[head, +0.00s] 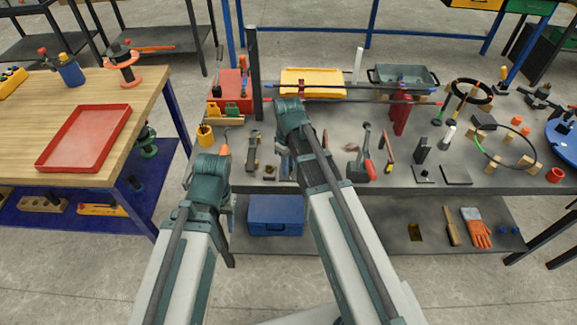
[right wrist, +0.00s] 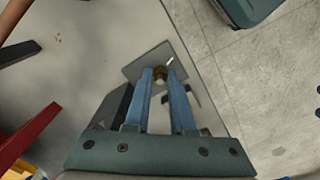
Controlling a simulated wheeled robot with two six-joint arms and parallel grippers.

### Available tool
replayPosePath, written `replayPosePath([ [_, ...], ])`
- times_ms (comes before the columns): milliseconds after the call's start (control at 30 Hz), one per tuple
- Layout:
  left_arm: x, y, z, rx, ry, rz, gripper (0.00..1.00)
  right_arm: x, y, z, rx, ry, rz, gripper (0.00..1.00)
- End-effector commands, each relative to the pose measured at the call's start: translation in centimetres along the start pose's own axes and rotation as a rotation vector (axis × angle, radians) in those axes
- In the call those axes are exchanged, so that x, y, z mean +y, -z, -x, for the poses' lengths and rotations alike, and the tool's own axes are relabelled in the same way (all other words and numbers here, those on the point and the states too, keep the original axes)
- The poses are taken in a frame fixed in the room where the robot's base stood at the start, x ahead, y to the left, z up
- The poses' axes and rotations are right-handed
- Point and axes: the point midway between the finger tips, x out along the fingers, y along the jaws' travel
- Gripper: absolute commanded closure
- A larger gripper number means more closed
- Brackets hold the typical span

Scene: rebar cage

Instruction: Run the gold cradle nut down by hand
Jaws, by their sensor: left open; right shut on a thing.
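In the right wrist view, the blue fingers of my right gripper (right wrist: 160,88) are shut on the small gold cradle nut (right wrist: 160,73). The nut sits between the fingertips, over a grey square plate (right wrist: 142,67). In the head view, my right gripper (head: 285,165) points down at the bench, and its arm hides much of the spot; the nut cannot be made out there. My left gripper (head: 232,203) is open, at the bench's front left edge, apart from the nut. Its fingers are partly hidden by its own wrist.
Long bars (head: 345,99) lie across the grey bench behind my right gripper. A red-handled tool (head: 369,168) and a black block (head: 421,150) stand to the right. A wooden table with a red tray (head: 85,137) is at left. A blue box (head: 276,215) sits on the lower shelf.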

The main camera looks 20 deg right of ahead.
Motion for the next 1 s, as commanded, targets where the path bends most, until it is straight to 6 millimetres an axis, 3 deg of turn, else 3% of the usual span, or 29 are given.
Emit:
replayPosePath([
  [1000,0.00,0.00,-0.01,0.000,0.000,0.000,0.50,0.00,0.00,-0.01,0.000,0.000,-0.924,1.00],
])
